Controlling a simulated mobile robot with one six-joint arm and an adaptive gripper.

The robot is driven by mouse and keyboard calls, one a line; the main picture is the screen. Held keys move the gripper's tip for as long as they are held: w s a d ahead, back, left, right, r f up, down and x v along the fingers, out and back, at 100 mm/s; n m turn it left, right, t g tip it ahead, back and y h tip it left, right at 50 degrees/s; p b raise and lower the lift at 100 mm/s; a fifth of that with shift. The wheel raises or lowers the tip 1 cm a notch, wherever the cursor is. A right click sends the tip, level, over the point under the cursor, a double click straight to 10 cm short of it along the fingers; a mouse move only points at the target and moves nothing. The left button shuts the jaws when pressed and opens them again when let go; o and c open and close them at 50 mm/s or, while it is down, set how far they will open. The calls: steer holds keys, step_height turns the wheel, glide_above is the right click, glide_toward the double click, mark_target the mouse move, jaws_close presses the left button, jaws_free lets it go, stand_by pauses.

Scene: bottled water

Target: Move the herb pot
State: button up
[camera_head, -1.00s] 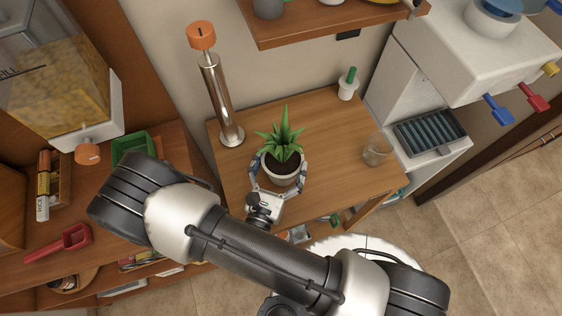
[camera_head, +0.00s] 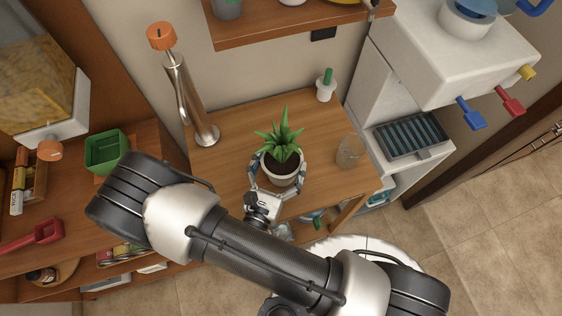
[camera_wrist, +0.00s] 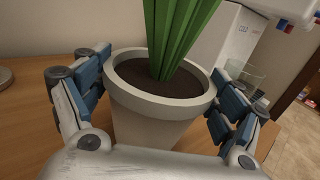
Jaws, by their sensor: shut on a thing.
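The herb pot (camera_head: 279,177) is a pale pot with dark soil and a spiky green plant. In the head view it is over the wooden table (camera_head: 235,115), towards its front edge. My gripper (camera_head: 278,183) is shut on it, one finger on each side below the rim. In the wrist view the pot (camera_wrist: 160,115) stands upright between the blue-padded fingers of my gripper (camera_wrist: 160,105). I cannot tell whether the pot's base touches the table; the base is hidden.
A steel tap column with an orange top (camera_head: 190,100) stands left of the pot. A clear glass (camera_head: 349,152) stands to the right, near the white water dispenser (camera_head: 395,70). A small white pot with a green top (camera_head: 325,86) is at the back. The table's middle is clear.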

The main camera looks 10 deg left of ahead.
steer(key=o, duration=1.3)
steer(key=shift+a, duration=0.1)
steer(key=s, duration=0.4)
steer(key=s+a, duration=0.1)
steer(key=s, duration=0.7)
steer(key=shift+a, duration=0.4)
steer(key=shift+w, duration=0.1)
